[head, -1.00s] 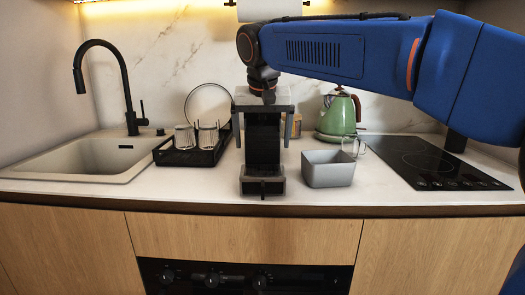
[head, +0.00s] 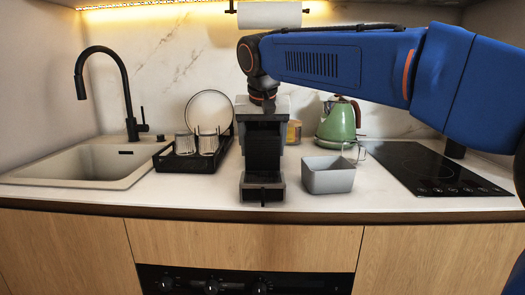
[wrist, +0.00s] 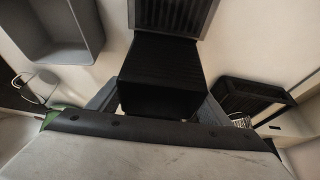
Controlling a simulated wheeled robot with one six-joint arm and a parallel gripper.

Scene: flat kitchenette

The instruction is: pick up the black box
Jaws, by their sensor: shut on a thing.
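The black box (head: 263,151) stands upright on the counter, at the middle of the head view. It is tall and dark, with a grey-edged foot at its front. In the wrist view, the black box (wrist: 162,75) fills the space between the fingers, and a ribbed tray lies in front of it. My gripper (head: 263,128) points down from above and is shut on the upper part of the box, one finger on each side. The gripper (wrist: 157,103) partly hides the box's far end in the wrist view. The box's foot still appears to rest on the counter.
A grey bowl (head: 328,178) stands close on the right, with a glass mug (head: 354,152) and green kettle (head: 336,124) behind it. A black rack (head: 190,160) with glasses is on the left. The sink (head: 85,165) and cooktop (head: 425,165) lie farther out.

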